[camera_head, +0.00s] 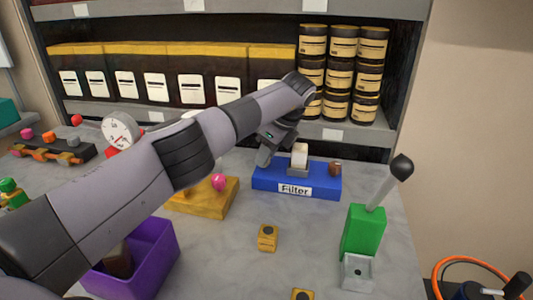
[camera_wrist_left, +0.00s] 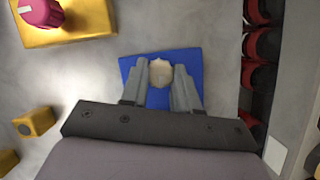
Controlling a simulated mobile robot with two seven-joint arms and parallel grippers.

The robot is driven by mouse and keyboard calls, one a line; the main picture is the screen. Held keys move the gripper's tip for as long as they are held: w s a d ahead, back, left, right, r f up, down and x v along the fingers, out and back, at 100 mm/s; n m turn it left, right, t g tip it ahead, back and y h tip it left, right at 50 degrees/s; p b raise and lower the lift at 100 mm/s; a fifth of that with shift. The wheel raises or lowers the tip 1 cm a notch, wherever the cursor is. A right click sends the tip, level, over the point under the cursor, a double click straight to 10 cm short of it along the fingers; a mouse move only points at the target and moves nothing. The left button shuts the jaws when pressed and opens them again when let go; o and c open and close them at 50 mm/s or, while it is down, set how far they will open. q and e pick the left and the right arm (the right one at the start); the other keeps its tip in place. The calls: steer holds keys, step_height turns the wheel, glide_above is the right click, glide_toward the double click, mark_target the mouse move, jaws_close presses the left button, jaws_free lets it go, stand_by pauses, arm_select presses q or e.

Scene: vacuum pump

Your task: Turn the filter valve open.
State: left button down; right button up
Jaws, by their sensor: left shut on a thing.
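The filter valve has a blue base (camera_head: 262,184) with a white "Filter" label on its front. A cream upright handle (camera_head: 299,155) rises from a grey mount on the base. My left gripper (camera_head: 270,150) reaches over the base from above and behind my arm. In the left wrist view its two grey fingers (camera_wrist_left: 161,88) stand on either side of the cream handle top (camera_wrist_left: 161,71), shut on it, above the blue base (camera_wrist_left: 185,57). The fingers' contact is partly hidden in the head view. My right gripper is not in view.
A brown knob (camera_head: 335,168) sits at the base's right end. A green block with a black-tipped lever (camera_head: 363,230) stands front right. A yellow block with a pink knob (camera_head: 219,183) and a purple bin (camera_head: 160,255) are to the left. Shelves with black jars (camera_head: 341,75) stand behind.

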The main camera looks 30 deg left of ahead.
mark_target(273, 169)
arm_select(q)
steer(key=shift+a+r+n, duration=0.1)
steer(key=shift+n, duration=0.4)
stand_by(0.4)
steer(key=c, duration=0.8)
jaws_free()
steer(key=v, duration=0.2)
steer(key=shift+r, duration=0.25)
steer(key=p+v, duration=0.2)
steer(key=v, duration=0.1)
steer(key=shift+w+r, duration=0.1)
steer(key=r+p, duration=0.1)
steer(key=p, duration=0.3)
steer(key=shift+d+r, duration=0.15)
steer(key=shift+d, duration=0.2)
